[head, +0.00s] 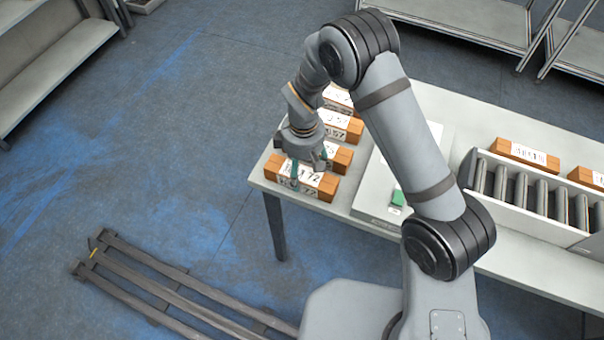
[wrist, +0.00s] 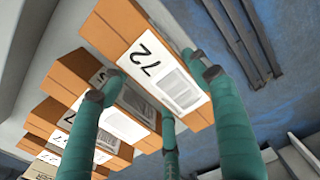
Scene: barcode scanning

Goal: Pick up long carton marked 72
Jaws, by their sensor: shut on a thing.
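The long carton marked 72 (head: 302,180) is an orange-brown box with a white label at the table's front left corner in the head view. In the wrist view the same carton (wrist: 150,65) shows its 72 and a barcode. My gripper (head: 303,172) is above it with its green fingers down around its sides, shut on it. In the wrist view the green fingers (wrist: 150,85) lie along both sides of the carton, across its middle. I cannot tell whether the carton is clear of the table.
Several similar cartons stand in a row behind it, one marked 57 (head: 341,125). A flat pale device with a green patch (head: 397,198) is to the right. A roller rack (head: 520,190) and more cartons (head: 528,153) are further right. A dark slatted pallet (head: 160,280) lies on the floor.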

